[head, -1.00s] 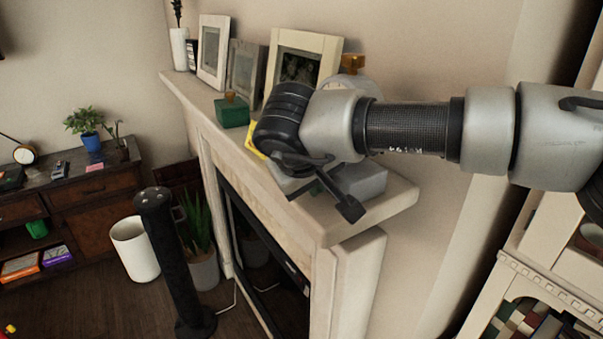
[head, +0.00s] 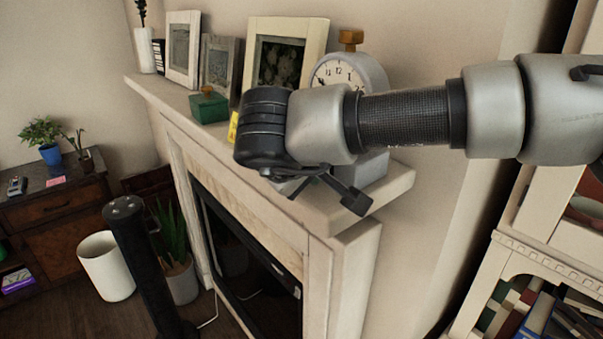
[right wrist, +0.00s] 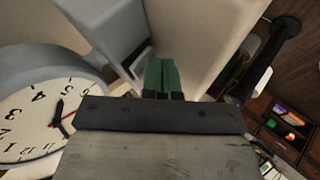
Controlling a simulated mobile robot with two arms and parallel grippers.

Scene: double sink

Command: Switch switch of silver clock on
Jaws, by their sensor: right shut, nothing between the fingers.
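The silver clock (head: 375,70) stands upright on the mantel's right end, with a white dial and a brown-orange piece (head: 350,39) on top. My right arm crosses in front of it in the head view and hides its middle. A grey block-like part (head: 368,168) shows below the arm. In the right wrist view the clock's dial (right wrist: 42,115) is at the left. My right gripper (right wrist: 160,72), with green fingertips, is shut and empty, beside the clock's grey body. I cannot make out which part is the switch, or any contact. My left gripper is not in view.
The mantel shelf (head: 385,197) also holds a green box (head: 208,106) and picture frames (head: 284,62) to the left of the clock. Below are a dark fireplace (head: 245,250), a potted plant (head: 172,240) and a white bin (head: 106,266). A bookshelf (head: 530,250) stands at the right.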

